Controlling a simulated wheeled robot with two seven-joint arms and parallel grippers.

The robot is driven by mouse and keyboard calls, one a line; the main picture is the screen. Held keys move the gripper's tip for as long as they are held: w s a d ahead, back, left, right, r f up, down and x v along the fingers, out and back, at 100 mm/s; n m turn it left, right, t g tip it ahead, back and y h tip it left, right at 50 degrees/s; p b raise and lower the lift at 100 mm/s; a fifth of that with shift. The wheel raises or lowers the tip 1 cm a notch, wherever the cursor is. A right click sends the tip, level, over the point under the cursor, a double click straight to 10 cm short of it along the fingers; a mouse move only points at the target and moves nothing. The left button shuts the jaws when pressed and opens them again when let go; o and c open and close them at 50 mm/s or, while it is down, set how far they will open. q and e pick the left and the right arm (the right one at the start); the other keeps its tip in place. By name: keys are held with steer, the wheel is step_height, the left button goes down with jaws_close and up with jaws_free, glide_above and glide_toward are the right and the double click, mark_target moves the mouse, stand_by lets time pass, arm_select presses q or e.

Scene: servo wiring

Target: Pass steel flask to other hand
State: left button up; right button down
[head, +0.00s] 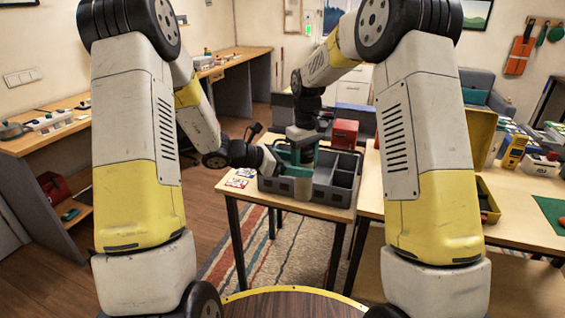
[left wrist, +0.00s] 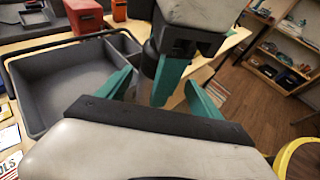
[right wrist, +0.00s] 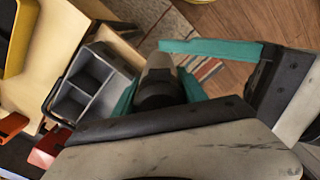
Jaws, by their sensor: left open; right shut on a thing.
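The steel flask (right wrist: 160,68) is a grey cylinder with a black top, held between the teal fingers of my right gripper (right wrist: 158,92). In the head view, my right gripper (head: 303,156) points down over the front of the grey tray. My left gripper (head: 279,167) comes in from the left, close beside it. In the left wrist view, my left gripper (left wrist: 160,94) is open, with the right gripper's fingers and part of the flask showing between its spread fingers. The right gripper hides much of the flask there; contact with the left fingers cannot be told.
The grey divided tray (head: 345,181) stands on a small wooden table, close under both grippers. A red box (head: 344,134) stands behind it. Printed cards (head: 238,180) lie left of the tray. A yellow bin (head: 487,203) stands on the right table.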

mark_target(306, 166)
arm_select(q)
steer(key=shift+x, duration=1.65)
